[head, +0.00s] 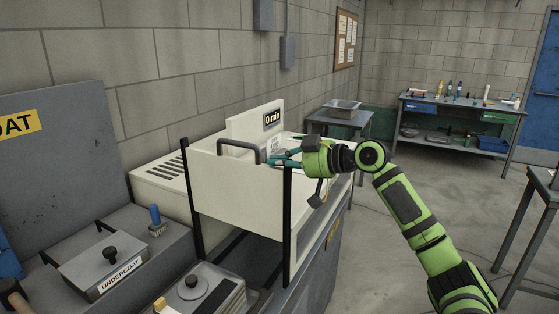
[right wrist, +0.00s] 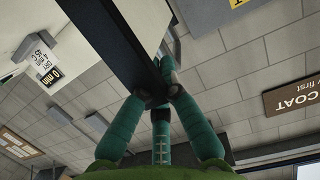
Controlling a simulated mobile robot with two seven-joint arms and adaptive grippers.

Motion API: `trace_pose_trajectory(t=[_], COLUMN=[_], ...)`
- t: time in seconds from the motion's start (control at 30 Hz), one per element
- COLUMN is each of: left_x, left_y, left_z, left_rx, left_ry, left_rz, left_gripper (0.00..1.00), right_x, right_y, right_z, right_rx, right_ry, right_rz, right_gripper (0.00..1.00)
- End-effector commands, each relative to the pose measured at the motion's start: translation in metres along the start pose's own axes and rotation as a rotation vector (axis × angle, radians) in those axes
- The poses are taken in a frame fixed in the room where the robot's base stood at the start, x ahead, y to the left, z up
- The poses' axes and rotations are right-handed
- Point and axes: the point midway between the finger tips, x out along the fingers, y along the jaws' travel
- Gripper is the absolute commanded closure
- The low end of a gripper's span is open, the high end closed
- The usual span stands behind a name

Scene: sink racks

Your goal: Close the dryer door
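The dryer (head: 160,190) is a cream box against the wall, with a "0 min" display that also shows in the right wrist view (right wrist: 54,80). Its cream door panel (head: 235,195) stands raised between two black upright rails, with a dark open gap below it. A grey bar handle (head: 238,146) is on the panel's upper part. My right gripper (head: 278,158) is at the panel's upper right corner, just right of the handle. In the wrist view its teal fingers (right wrist: 159,92) converge at a dark bar's end; a firm grip is unclear. My left gripper is out of view.
An undercoat box (head: 105,262) and a knobbed grey lid (head: 205,290) stand in front, beside a blue-handled brush (head: 156,220). A side table (head: 340,117) and workbench (head: 460,108) stand behind. The floor to the right is mostly open.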

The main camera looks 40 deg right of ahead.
Motion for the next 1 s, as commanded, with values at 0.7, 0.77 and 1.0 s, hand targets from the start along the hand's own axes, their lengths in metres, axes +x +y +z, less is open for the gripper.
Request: trace_pose_trajectory(t=[0.7, 0.77, 1.0], left_x=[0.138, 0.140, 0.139], left_y=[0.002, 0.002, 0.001], left_z=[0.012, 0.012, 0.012], left_rx=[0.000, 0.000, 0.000], left_ry=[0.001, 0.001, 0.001], left_rz=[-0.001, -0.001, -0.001], left_gripper=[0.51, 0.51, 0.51], right_x=[0.041, 0.041, 0.042], right_y=[-0.001, -0.001, -0.001], right_z=[0.163, 0.166, 0.167], right_rx=[0.002, 0.002, 0.002], right_ry=[-0.005, -0.004, -0.006], right_rz=[-0.003, -0.003, -0.003], right_gripper=[1.00, 1.00, 1.00])
